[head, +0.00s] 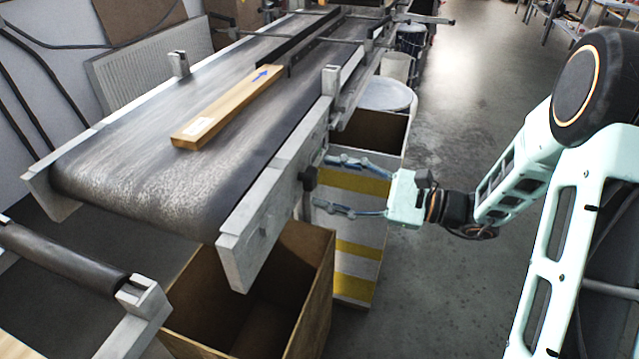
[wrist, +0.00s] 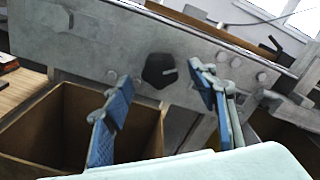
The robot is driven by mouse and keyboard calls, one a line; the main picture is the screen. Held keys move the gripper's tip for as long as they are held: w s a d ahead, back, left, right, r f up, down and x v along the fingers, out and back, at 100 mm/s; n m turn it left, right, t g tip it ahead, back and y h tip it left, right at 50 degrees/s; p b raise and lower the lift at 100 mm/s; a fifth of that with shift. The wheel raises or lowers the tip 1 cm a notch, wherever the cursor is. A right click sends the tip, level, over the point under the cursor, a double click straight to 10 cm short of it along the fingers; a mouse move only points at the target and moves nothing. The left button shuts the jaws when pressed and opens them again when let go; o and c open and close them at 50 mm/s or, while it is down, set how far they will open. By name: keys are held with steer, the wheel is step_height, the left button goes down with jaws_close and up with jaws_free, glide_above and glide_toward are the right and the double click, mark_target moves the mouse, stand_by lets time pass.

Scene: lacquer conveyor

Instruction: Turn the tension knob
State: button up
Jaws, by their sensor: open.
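The tension knob (head: 308,178) is a small dark knob on the side rail near the conveyor's front end. In the wrist view the knob (wrist: 159,71) is black and faceted, with a pale mark toward its right side, on the grey side plate (wrist: 95,45). My gripper (head: 323,182) is open beside the rail, its blue fingers pointing at the knob. In the wrist view my gripper (wrist: 160,78) has one finger to each side of the knob, with visible gaps. Whether the fingertips reach the knob's depth, I cannot tell.
A wooden plank with a blue arrow (head: 225,108) lies on the belt (head: 130,175). An open brown box (head: 322,290) stands below the conveyor end. A yellow-striped white bin (head: 355,262) stands below my gripper. The floor to the right (head: 460,300) is clear.

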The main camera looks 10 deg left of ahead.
mark_target(307, 178)
steer(key=shift+w+a, duration=0.15)
steer(key=shift+a, duration=1.25)
steer(key=shift+c, duration=0.5)
steer(key=c, duration=1.1)
